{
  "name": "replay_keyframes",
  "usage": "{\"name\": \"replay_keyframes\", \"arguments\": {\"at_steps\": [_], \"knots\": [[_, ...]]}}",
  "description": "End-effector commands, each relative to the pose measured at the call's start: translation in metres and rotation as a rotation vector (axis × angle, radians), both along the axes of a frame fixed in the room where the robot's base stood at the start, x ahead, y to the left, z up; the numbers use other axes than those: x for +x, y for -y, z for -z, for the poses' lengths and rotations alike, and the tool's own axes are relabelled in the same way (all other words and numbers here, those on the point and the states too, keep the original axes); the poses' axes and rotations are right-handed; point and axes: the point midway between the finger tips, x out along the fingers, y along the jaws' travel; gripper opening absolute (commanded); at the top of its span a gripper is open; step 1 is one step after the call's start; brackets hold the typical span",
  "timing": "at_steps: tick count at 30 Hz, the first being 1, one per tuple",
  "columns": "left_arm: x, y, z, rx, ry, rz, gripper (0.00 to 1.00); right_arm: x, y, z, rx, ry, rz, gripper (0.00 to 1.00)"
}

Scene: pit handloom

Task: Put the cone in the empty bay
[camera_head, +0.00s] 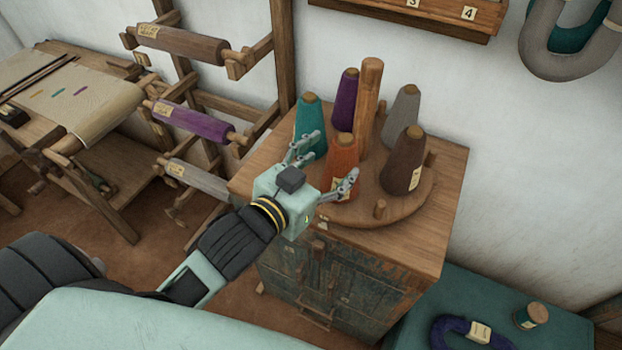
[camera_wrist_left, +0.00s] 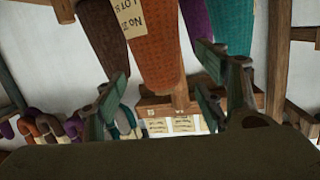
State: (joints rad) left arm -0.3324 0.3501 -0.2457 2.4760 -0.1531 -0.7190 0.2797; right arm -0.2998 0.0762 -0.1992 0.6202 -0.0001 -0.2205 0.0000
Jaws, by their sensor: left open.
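An orange cone (camera_head: 342,155) with a paper label stands on a round wooden stand (camera_head: 425,205) around a tall central post. My left gripper (camera_head: 326,165) is open beside it, its fingers on either side of the cone's lower part in the head view. In the left wrist view the orange cone (camera_wrist_left: 152,45) hangs inverted between the open fingers (camera_wrist_left: 162,85); contact cannot be told. The stand also holds teal (camera_head: 309,120), purple (camera_head: 347,95), grey (camera_head: 402,115) and brown (camera_head: 404,160) cones. A short bare peg (camera_head: 379,208) stands at its front. My right gripper is out of view.
The stand sits on a wooden cabinet (camera_head: 440,235). A numbered wall shelf (camera_head: 420,12) is above, cut off by the frame. A rack with wound rollers (camera_head: 180,43) is at left. A teal bench (camera_head: 430,290) at lower right carries a spool (camera_head: 530,316) and a skein (camera_head: 450,332).

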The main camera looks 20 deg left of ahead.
Motion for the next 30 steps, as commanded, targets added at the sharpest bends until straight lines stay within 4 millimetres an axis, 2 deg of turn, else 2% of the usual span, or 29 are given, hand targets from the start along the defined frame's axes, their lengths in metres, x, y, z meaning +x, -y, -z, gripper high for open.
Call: {"name": "replay_keyframes", "arguments": {"at_steps": [1, 3, 6, 15, 30], "knots": [[-0.012, -0.002, 0.001, 0.0, -0.003, 0.002, 0.65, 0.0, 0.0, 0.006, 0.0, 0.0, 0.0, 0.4], [-0.019, -0.004, -0.008, -0.001, -0.007, -0.001, 0.65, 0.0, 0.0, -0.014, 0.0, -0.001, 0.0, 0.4], [-0.031, -0.006, -0.01, -0.001, -0.006, -0.001, 0.65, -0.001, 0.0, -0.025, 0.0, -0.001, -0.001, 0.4], [-0.058, -0.012, -0.014, -0.002, -0.004, -0.001, 0.65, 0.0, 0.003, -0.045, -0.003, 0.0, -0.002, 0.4], [-0.064, -0.013, -0.013, 0.0, 0.0, 0.0, 0.65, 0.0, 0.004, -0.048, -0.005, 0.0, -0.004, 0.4]]}}
